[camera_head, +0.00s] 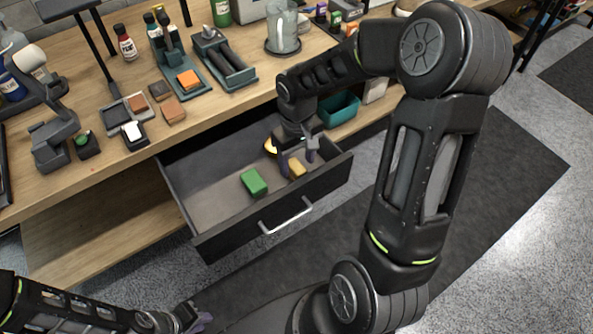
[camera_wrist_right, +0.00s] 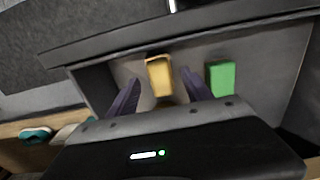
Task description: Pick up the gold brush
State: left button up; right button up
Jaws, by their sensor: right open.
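The gold brush (camera_head: 297,169) lies in the open drawer, near its front right; it also shows in the right wrist view (camera_wrist_right: 159,76) as a gold block. My right gripper (camera_head: 298,160) reaches down into the drawer over it. In the right wrist view its open fingers (camera_wrist_right: 160,84) stand on either side of the gold brush, with gaps showing. A small orange-yellow piece (camera_head: 270,147) shows behind the right gripper, partly hidden. My left gripper (camera_head: 196,318) is at the bottom edge, away from the drawer; its jaws are unclear.
A green block (camera_head: 253,182) lies left of the gold brush in the drawer (camera_head: 215,198). The drawer's front wall and handle (camera_head: 287,216) stand close. A teal bin (camera_head: 340,109) is right of the drawer. Tools crowd the wooden table (camera_head: 110,175) above.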

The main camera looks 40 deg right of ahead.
aim_at(296, 166)
notch_tip(296, 166, down, 4)
jog(key=shift+w+f, duration=0.1)
jog(key=shift+f, duration=0.15)
dwell(0.5)
grip_shut()
dwell(0.5)
